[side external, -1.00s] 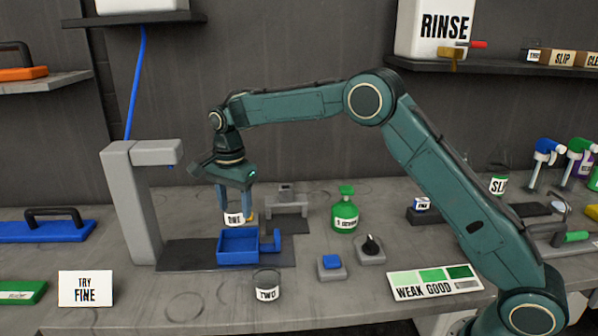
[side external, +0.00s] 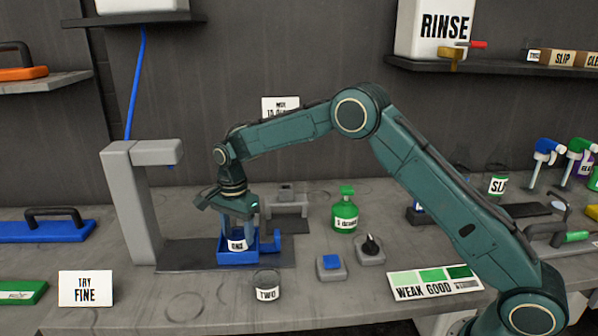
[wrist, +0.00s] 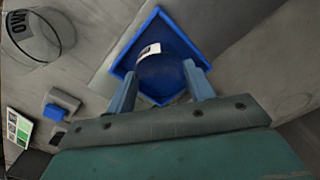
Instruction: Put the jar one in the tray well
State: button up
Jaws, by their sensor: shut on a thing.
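The jar labelled ONE (side external: 237,245) is inside the blue tray well (side external: 222,256), low between its walls. In the wrist view the jar (wrist: 160,72) shows between my fingers, framed by the blue walls of the tray (wrist: 190,47). My gripper (side external: 239,232) points down over the tray and is shut on the jar. Its fingers also show in the wrist view (wrist: 161,88). I cannot tell whether the jar's bottom touches the tray floor.
The jar labelled TWO (side external: 267,286) stands just in front of the tray. A grey post (side external: 143,205) rises to the left. A blue-topped button box (side external: 331,267), a knob box (side external: 370,250) and a green bottle (side external: 345,212) stand to the right.

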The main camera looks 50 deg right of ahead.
jog(key=shift+f, duration=0.2)
jog(key=o, duration=0.7)
notch_tip(320, 180, up, 11)
jog(key=shift+r, duration=0.65)
dwell(0.5)
